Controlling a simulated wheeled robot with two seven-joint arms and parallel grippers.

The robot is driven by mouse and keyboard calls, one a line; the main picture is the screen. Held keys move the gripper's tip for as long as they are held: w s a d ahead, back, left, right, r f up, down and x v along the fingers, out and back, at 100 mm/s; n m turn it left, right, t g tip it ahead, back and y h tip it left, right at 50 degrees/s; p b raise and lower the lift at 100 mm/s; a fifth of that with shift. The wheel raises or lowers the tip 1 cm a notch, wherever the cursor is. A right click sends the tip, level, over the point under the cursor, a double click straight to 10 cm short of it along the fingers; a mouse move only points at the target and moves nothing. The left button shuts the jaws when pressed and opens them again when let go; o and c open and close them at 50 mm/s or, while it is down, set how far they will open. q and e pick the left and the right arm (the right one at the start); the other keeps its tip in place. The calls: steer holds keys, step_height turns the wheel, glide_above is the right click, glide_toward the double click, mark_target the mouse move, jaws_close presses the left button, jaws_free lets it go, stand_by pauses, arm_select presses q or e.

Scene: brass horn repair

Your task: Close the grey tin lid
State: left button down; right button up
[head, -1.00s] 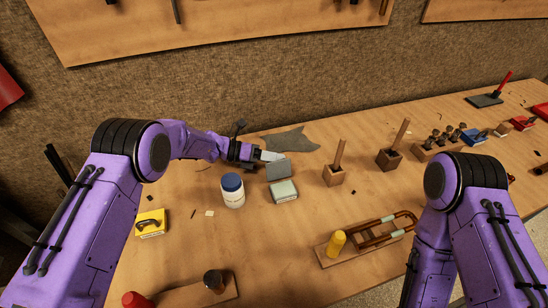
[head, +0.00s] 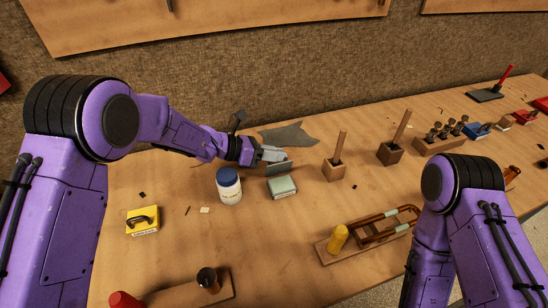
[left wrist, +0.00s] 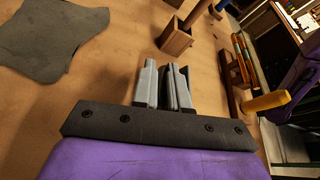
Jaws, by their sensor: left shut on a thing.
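The grey tin (head: 283,188) sits on the bench, just right of the white jar. Its grey lid (head: 278,169) stands raised at the tin's back edge, partly hidden by my left gripper. My left gripper (head: 273,154) reaches in from the left and is shut on the lid near its upper edge. In the left wrist view, the gripper's fingers (left wrist: 165,85) are close together with a thin grey edge between them; the tin's body is hidden there. My right arm shows at the right of the head view, but its gripper is out of view.
A white jar with a blue cap (head: 229,187) stands close left of the tin. A wooden block with a stick (head: 334,170) stands to its right. A grey cloth (head: 288,135) lies behind. The bench in front of the tin is clear.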

arm_select(q)
steer(key=shift+s+m+b, duration=0.2)
steer(key=shift+m+b, duration=0.1)
steer(key=shift+b, duration=0.05)
steer(key=shift+d, duration=0.1)
steer(key=c, duration=1.5)
jaws_free()
steer(key=shift+r, duration=0.1)
steer(key=shift+r, duration=0.25)
steer(key=s+r, duration=1.2)
steer(key=s, duration=0.2)
steer(key=shift+d+r+b, duration=0.25)
steer(key=shift+d+b, duration=0.15)
steer(key=shift+b, duration=0.05)
